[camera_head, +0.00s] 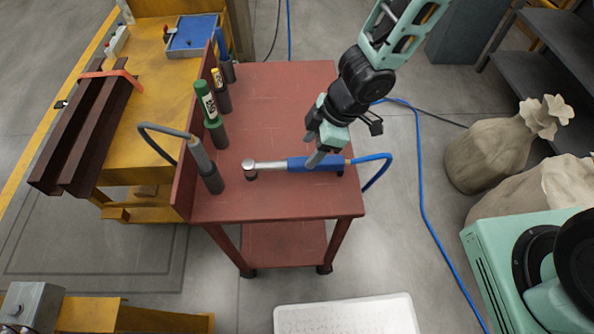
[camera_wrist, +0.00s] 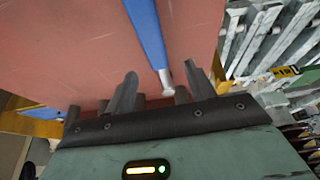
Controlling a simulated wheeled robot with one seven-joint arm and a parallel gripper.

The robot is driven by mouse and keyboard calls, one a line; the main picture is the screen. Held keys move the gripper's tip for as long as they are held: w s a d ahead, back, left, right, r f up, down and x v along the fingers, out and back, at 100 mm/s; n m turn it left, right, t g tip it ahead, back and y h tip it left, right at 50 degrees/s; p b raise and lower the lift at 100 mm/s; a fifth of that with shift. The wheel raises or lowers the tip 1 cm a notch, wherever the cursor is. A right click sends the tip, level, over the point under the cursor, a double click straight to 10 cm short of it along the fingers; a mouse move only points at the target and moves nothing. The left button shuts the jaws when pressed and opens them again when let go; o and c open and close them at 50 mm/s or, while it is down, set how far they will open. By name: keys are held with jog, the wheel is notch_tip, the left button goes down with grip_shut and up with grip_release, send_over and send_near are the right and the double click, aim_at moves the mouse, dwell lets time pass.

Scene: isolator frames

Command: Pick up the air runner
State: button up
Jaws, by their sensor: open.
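The air runner (camera_head: 300,164) lies across the front part of the red cart top. It has a blue handle, a silver neck and round head at its left end, and a blue hose leaving its right end. My gripper (camera_head: 314,148) is open and empty, over the handle, with one finger overlapping it in the head view. In the wrist view the blue handle (camera_wrist: 147,32) runs down to a silver end between the spread fingers of my gripper (camera_wrist: 160,82). How much height separates fingers and handle is hard to tell.
The red cart top (camera_head: 280,100) is mostly bare. Along its left edge stand dark holders with a green canister (camera_head: 205,100) and a grey tool with a curved hose (camera_head: 199,155). A yellow bench (camera_head: 150,65) adjoins on the left. Beige sacks (camera_head: 487,155) stand right.

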aim_at(299, 160)
jog(key=b+x, duration=0.1)
jog(key=x, duration=0.2)
jog(key=shift+f+b, duration=0.2)
jog(key=shift+b, duration=0.1)
jog(key=b+x, duration=0.1)
jog(key=x, duration=0.1)
jog(key=b+x, duration=0.1)
jog(key=x, duration=0.2)
jog(key=shift+w+a+b, duration=0.1)
jog(key=shift+w+b, duration=0.15)
jog(key=shift+b, duration=0.15)
jog(key=shift+r, duration=0.1)
grip_shut()
